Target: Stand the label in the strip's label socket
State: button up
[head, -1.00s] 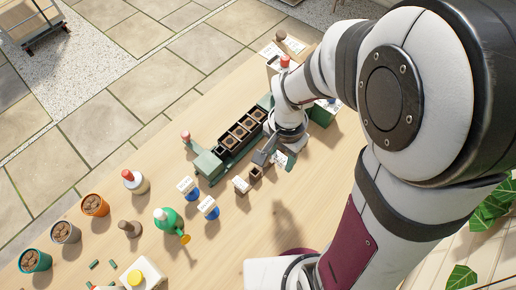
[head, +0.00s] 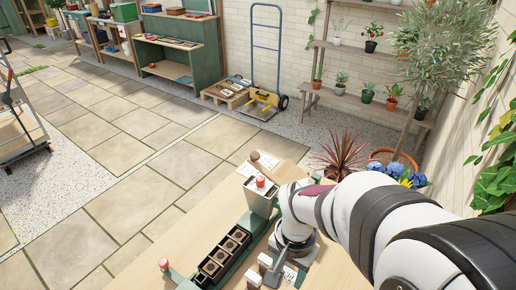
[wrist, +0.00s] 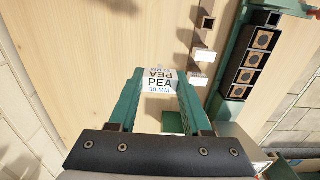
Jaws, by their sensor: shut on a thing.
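My gripper (wrist: 158,92) is shut on a white label (wrist: 158,82) printed "PEA" and "30 MM", held between its green fingertips. In the head view the gripper (head: 279,272) is low at the bottom, right of the strip, partly cut off by the frame. The dark strip (wrist: 222,112) with several brown square pots lies to the right in the wrist view, apart from the label. It also shows in the head view (head: 207,283). A small black square opening (wrist: 273,19) at the strip's far end looks like the label socket; it is empty as far as I see.
A green block (wrist: 173,122) lies beyond the fingers. A box with a red-capped item (head: 261,186) stands behind the strip. Bare wood (wrist: 70,50) is open at left.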

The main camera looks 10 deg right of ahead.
jog(key=w+a, duration=0.4)
jog(key=a, duration=0.6)
jog(key=w+a, duration=0.3)
jog(key=a, duration=0.6)
jog(key=shift+w+f, duration=0.15)
jog(key=shift+f, duration=2)
jog(key=shift+f, duration=0.25)
jog(key=shift+f, duration=0.75)
jog(key=shift+f, duration=0.1)
jog(key=shift+f, duration=0.65)
